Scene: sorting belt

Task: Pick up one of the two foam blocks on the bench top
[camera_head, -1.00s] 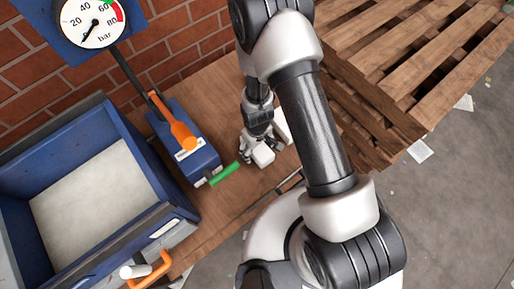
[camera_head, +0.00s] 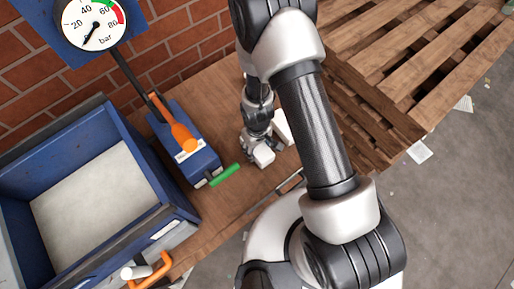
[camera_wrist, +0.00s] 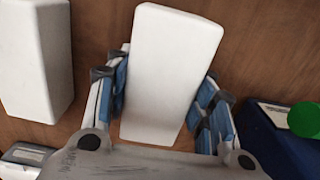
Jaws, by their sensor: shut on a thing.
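Two white foam blocks are on the wooden bench top. One foam block (camera_wrist: 168,70) is between the blue-padded fingers of my gripper (camera_wrist: 160,95) in the wrist view, with a finger against each side. In the head view its end (camera_head: 263,156) shows beside my gripper (camera_head: 256,146). I cannot tell whether it is clear of the wood. The other foam block (camera_wrist: 33,60) lies to the left in the wrist view, apart from my gripper. In the head view it (camera_head: 282,127) is partly hidden by my arm.
A blue hand pump (camera_head: 190,160) with an orange lever (camera_head: 182,134) and a green handle (camera_head: 225,174) stands close to the gripper. A blue bin (camera_head: 150,228) is at the left. A brick wall (camera_head: 180,45) is behind, and wooden pallets (camera_head: 400,60) are at the right.

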